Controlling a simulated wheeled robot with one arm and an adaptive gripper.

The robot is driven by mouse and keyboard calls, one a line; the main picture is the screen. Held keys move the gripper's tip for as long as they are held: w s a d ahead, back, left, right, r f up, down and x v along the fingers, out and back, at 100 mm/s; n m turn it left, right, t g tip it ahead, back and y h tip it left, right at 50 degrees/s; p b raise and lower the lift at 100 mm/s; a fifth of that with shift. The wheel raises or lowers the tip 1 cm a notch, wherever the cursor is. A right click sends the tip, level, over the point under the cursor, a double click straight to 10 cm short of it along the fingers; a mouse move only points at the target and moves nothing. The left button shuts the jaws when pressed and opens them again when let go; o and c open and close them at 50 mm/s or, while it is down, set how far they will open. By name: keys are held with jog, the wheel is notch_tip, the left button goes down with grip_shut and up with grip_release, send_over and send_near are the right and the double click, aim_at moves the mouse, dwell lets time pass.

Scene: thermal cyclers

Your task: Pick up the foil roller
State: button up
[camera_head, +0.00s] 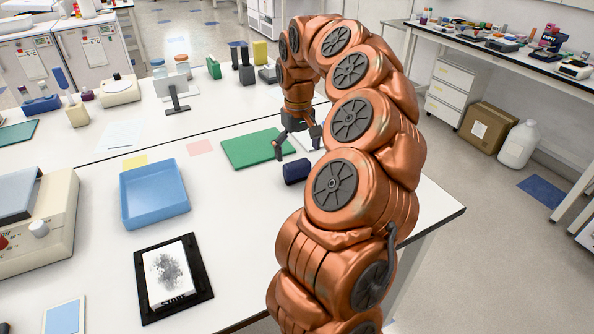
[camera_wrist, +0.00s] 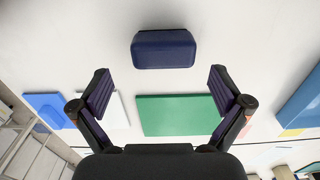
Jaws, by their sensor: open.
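The foil roller appears to be the short dark blue cylinder (camera_head: 296,171) lying on the white bench. It also shows in the wrist view (camera_wrist: 163,49), near the top middle, beyond the fingertips. My gripper (camera_head: 297,146) is above the bench, a little behind the roller in the head view, pointing down. In the wrist view my gripper (camera_wrist: 160,80) is open, with a dark finger on each side and nothing between them. The roller is apart from both fingers. My arm stands close to the roller's right side in the head view.
A green mat (camera_head: 258,148) lies beside the roller. A blue tray (camera_head: 154,193) and a black-framed plate (camera_head: 173,277) stand to the left. A pink sheet (camera_head: 201,147) lies flat. The bench's right edge (camera_head: 446,220) is beyond my arm. White bench around the roller is clear.

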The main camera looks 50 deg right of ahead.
aim_at(297, 163)
jog(key=shift+s+a+f, duration=0.1)
jog(key=shift+a+f, duration=0.1)
jog(key=shift+f, duration=0.2)
jog(key=shift+a+f+p, duration=0.1)
jog(key=shift+f+p, duration=0.55)
jog(key=shift+f, duration=1.2)
jog(key=shift+c, duration=0.4)
jog(key=c, duration=1.1)
